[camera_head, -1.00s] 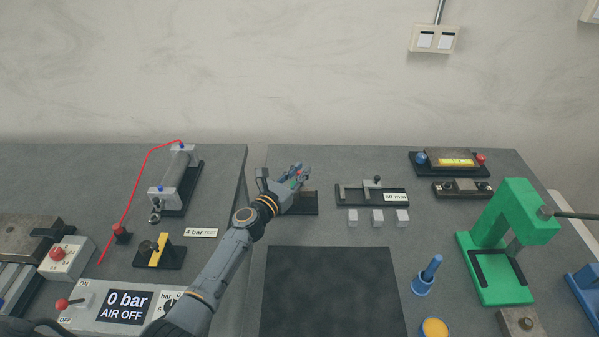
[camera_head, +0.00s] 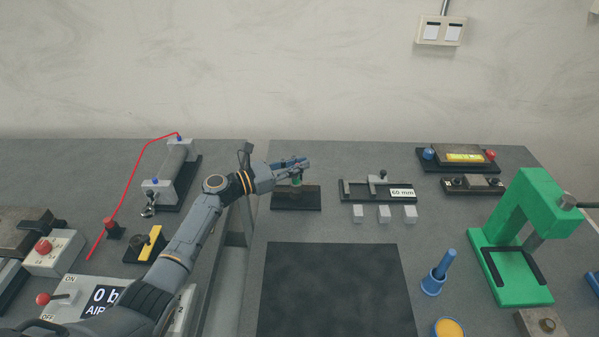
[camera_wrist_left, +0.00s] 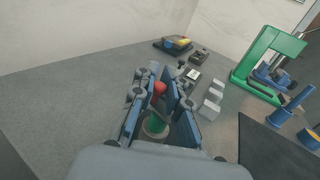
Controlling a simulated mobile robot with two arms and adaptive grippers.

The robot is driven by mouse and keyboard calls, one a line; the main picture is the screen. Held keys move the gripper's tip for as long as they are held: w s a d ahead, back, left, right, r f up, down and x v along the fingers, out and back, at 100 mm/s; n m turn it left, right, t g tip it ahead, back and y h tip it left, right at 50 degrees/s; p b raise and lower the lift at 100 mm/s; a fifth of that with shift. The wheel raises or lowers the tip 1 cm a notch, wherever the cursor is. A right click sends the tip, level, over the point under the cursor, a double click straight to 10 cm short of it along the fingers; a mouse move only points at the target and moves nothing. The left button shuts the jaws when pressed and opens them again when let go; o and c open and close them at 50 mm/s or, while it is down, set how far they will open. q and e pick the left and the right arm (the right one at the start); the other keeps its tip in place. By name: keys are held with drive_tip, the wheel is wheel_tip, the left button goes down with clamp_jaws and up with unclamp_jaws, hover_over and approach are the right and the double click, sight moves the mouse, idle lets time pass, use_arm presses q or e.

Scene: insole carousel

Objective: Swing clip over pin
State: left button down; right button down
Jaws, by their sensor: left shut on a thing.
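My left gripper (camera_head: 300,163) is over a dark fixture base (camera_head: 296,201) at the back of the table, its fingers pointing right. In the left wrist view, the fingers of my left gripper (camera_wrist_left: 160,85) are closed around a small red part (camera_wrist_left: 160,89), probably the clip's end. A green upright piece (camera_head: 296,181) stands on the base just under the fingers. It also shows in the left wrist view (camera_wrist_left: 155,125), below the red part. The fingers hide most of the clip, and I cannot tell which piece is the pin. My right gripper is not in view.
A gauge block marked 60 mm (camera_head: 359,196) stands right of the fixture, with small white cubes (camera_head: 384,213) before it. A black mat (camera_head: 335,290) lies in front. A green press (camera_head: 530,215) is at the right. A gap separates the two tables on the left.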

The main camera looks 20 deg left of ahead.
use_arm(q)
drive_tip(key=shift+f, duration=0.1)
drive_tip(key=c, duration=1.4)
unclamp_jaws()
drive_tip(key=shift+a, duration=0.1)
drive_tip(key=shift+s+a, duration=0.1)
drive_tip(key=shift+r, duration=0.2)
drive_tip(key=shift+r, duration=0.35)
wheel_tip(320, 180, up, 9)
drive_tip(key=shift+r, duration=0.1)
